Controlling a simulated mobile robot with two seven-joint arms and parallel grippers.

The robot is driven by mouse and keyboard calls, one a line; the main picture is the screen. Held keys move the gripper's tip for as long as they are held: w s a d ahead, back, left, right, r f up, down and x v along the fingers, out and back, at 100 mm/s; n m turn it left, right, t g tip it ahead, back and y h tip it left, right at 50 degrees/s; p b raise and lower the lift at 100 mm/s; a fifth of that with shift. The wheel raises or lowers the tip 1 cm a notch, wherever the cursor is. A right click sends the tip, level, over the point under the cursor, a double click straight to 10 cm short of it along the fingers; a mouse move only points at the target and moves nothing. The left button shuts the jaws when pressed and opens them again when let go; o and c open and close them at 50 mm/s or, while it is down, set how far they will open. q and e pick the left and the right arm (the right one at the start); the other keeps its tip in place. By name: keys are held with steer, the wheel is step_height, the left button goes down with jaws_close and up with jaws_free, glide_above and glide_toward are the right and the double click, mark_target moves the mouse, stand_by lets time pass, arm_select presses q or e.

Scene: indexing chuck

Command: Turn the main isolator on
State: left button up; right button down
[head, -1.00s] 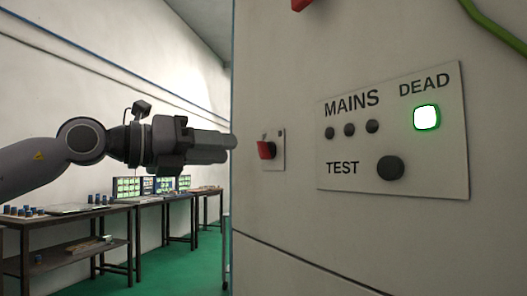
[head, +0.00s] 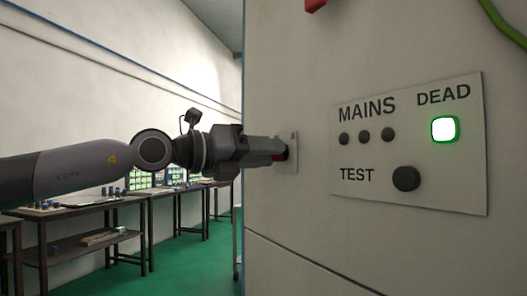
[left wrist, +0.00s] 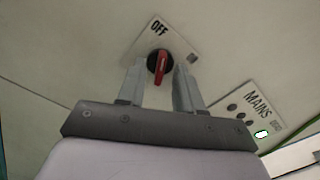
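The main isolator is a red handle on a dark round base (left wrist: 159,64), on a pale plate (left wrist: 180,42) with the word OFF at its upper left. In the head view the red handle (head: 281,155) is mostly hidden behind my left gripper (head: 278,150). In the left wrist view the left gripper (left wrist: 158,85) is open, its two fingers apart on either side of the red handle. I cannot tell whether they touch it. My right gripper is not in view.
A MAINS panel (head: 410,196) on the same grey cabinet (head: 300,220) has three dark lamps, a lit DEAD lamp (head: 444,129) and a dark TEST button (head: 406,178). Another red part (head: 315,4) shows at the top edge. Workbenches (head: 70,213) stand behind at left.

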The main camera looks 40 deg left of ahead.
arm_select(q)
jaws_close()
steer(key=shift+m, duration=0.3)
steer(key=shift+a+m+b, duration=0.1)
steer(key=shift+m+b, duration=0.85)
steer(key=shift+m, duration=4.75)
